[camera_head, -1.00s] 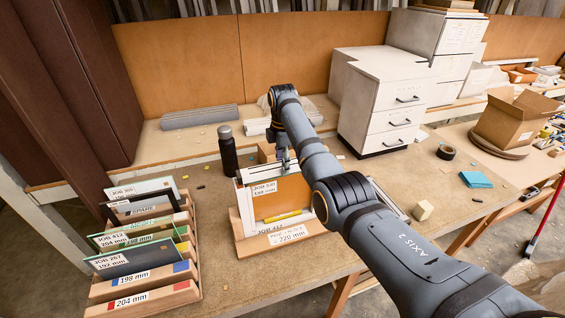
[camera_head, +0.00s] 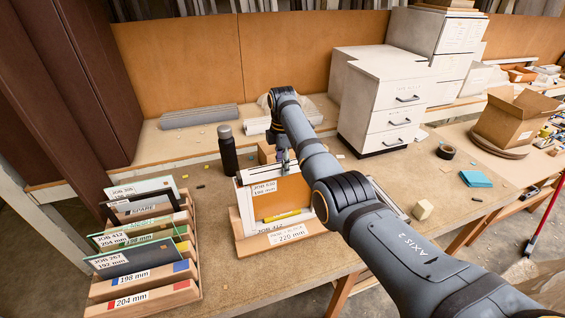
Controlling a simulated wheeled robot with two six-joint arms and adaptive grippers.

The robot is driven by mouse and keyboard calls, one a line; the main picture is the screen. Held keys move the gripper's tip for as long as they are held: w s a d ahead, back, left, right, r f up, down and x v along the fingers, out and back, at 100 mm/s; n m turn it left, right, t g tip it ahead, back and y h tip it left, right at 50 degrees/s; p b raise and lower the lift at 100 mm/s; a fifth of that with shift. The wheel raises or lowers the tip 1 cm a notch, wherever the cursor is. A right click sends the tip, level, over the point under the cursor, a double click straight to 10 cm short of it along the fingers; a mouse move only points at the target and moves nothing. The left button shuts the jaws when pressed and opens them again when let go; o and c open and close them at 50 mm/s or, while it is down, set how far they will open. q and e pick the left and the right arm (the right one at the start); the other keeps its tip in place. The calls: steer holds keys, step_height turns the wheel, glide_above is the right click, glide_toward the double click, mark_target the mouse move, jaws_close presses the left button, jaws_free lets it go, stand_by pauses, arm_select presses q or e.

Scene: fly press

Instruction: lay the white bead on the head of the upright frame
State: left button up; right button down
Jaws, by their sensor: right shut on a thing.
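The upright frame (camera_head: 240,203) stands in a wooden base in the middle of the bench, with an orange-brown panel and a JOB label. A thin white strip, which looks like the white bead (camera_head: 252,174), runs along the frame's head. My right gripper (camera_head: 283,165) is over the head, pointing down, and is shut on the strip as far as I can see. My arm hides the strip's right end and part of the frame. I cannot tell whether the strip rests on the head or is held just above it. My left gripper is not in view.
A wooden rack (camera_head: 150,298) of labelled panels stands at left. A dark bottle (camera_head: 228,150) stands just behind the frame. A yellow pencil-like stick (camera_head: 282,216) lies at the frame's foot. White drawers (camera_head: 385,112), black tape (camera_head: 446,152) and a blue cloth (camera_head: 475,179) are to the right.

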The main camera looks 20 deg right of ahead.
steer(key=shift+f, duration=0.25)
steer(key=c, duration=0.8)
jaws_free()
step_height(320, 180, up, 12)
